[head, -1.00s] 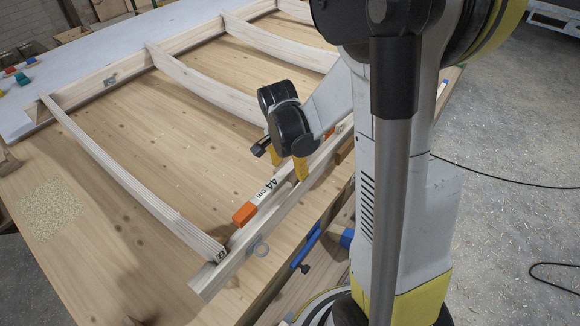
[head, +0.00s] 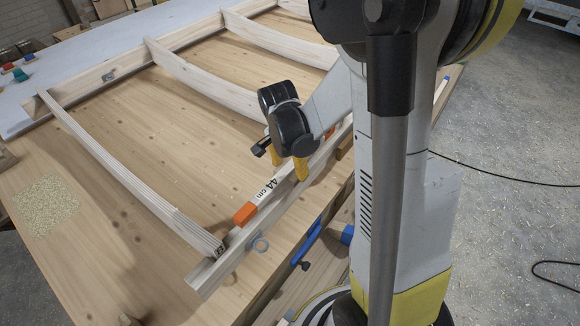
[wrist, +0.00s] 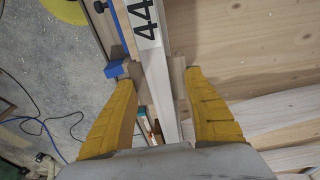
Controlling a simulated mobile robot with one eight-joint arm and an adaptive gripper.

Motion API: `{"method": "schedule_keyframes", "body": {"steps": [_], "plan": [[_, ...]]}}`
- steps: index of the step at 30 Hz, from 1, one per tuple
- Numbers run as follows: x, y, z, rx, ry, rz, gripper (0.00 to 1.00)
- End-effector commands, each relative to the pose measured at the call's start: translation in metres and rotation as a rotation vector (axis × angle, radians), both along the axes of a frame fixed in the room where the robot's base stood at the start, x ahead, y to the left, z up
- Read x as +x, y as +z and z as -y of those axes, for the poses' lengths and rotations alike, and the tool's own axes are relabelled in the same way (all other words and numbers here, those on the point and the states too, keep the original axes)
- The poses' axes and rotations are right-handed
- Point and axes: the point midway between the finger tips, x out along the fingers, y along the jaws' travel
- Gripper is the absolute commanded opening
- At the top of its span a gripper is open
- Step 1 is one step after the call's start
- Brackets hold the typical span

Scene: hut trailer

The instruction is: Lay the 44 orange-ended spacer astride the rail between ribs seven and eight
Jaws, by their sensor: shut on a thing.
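The spacer (head: 262,194) is a pale bar marked "44 cm" with an orange near end (head: 243,214); a bit of orange shows beyond my gripper. My gripper (head: 287,164) is shut on the bar partway along. In the wrist view the bar (wrist: 150,50) runs between my yellow fingers (wrist: 158,75). The spacer lies lengthwise along the front rail (head: 212,270); I cannot tell whether it touches it. The nearest rib (head: 130,178) meets the rail just short of the orange end. The rib behind it (head: 195,84) passes behind my gripper, its front end hidden.
Sawdust (head: 46,204) lies at the left. The wooden tabletop (head: 140,260) left of the nearest rib is mostly clear.

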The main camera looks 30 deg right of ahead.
Motion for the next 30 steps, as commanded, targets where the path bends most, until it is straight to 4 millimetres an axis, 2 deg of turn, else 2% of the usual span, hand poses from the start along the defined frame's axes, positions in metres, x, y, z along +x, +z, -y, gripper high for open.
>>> {"method": "schedule_keyframes", "body": {"steps": [11, 30], "plan": [[0.0, -0.001, 0.0, 0.0, 0.0, 0.0, 0.21], [0.0, -0.02, 0.0, 0.0, 0.0, 0.0, 0.21]]}}
